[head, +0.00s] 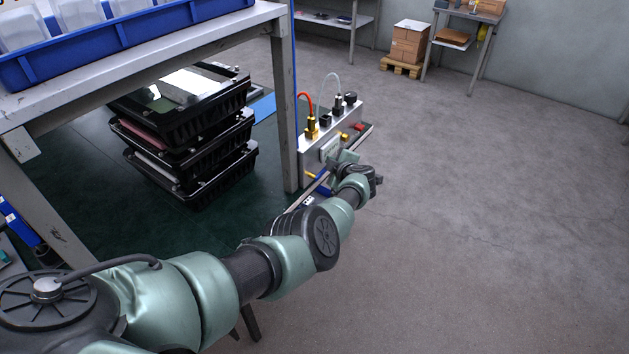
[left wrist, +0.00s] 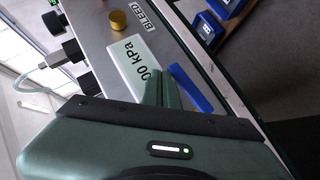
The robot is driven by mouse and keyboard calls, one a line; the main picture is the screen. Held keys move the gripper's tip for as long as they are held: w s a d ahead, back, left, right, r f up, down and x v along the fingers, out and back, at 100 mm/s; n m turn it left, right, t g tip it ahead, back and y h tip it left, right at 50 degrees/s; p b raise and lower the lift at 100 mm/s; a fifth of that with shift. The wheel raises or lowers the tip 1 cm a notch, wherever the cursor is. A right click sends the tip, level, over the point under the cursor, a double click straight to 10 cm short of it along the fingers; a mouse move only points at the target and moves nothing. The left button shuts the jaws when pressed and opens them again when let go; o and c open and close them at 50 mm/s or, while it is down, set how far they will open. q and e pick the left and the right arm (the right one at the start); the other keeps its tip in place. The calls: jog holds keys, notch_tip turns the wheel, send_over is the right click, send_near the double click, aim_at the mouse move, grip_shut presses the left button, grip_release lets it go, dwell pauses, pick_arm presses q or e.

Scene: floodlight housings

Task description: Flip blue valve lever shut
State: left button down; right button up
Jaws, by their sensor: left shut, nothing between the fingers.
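The blue valve lever (left wrist: 191,89) shows in the left wrist view as a slanted blue bar beside a white display marked "00 kPa" (left wrist: 134,62). My left gripper (left wrist: 166,86) is shut and empty. Its green fingertips are just left of the lever in that view, over the display's edge; I cannot tell whether they touch the lever. In the head view my left gripper (head: 344,157) is at the front of the metal valve box (head: 312,142), and my wrist partly hides that area. My right gripper is not in view.
A brass knob (left wrist: 118,20) sits near a "BLEED" label. A red hose (head: 304,97) and a clear hose rise from the box top. Stacked black housings (head: 190,150) stand left of it, behind a table leg (head: 284,100). The floor to the right is clear.

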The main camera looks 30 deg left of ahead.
pick_arm(q)
jog(key=shift+w+f+b, duration=0.15)
jog(key=shift+f+b, duration=0.1)
jog(key=shift+b, duration=0.05)
dwell(0.5)
jog(key=shift+r, duration=0.1)
jog(key=d+r+p, duration=0.7)
jog(key=r+p, duration=0.4)
jog(key=shift+s, duration=0.3)
jog(key=shift+f, duration=0.15)
